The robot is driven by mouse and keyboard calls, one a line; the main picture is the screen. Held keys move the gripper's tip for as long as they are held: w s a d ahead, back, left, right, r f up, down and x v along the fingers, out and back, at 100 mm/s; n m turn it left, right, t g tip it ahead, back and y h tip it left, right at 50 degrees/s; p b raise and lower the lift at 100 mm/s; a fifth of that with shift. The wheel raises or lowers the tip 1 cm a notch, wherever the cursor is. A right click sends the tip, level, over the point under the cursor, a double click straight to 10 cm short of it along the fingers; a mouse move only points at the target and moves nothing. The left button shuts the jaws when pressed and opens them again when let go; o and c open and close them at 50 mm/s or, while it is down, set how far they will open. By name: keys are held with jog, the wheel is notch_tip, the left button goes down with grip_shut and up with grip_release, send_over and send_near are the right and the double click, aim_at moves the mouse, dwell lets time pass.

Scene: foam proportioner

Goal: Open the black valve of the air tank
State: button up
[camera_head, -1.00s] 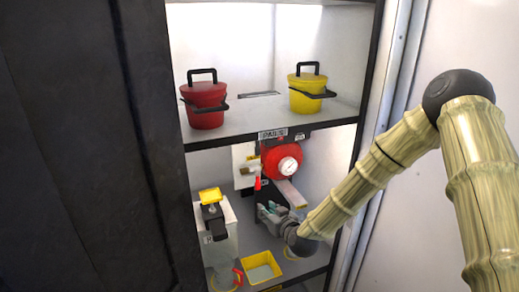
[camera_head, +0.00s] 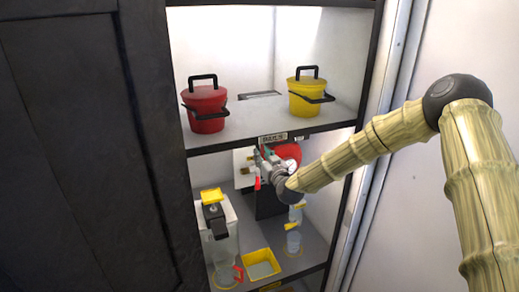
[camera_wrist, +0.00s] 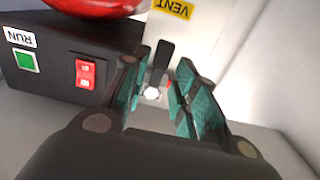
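The tank's red edge also shows in the wrist view (camera_wrist: 95,5).
A black box (camera_wrist: 45,75) with a green RUN button (camera_wrist: 25,61) and a red switch (camera_wrist: 86,74) is left of my fingers. A red handle (camera_head: 257,183) hangs beside the tank. Red (camera_head: 206,110) and yellow (camera_head: 307,97) buckets stand on the shelf above; a yellow tray (camera_head: 262,264) is below.

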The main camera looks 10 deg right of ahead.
aim_at(257, 146)
jog(key=shift+p+x, duration=0.5)
jog(key=shift+x, duration=1.15)
grip_shut()
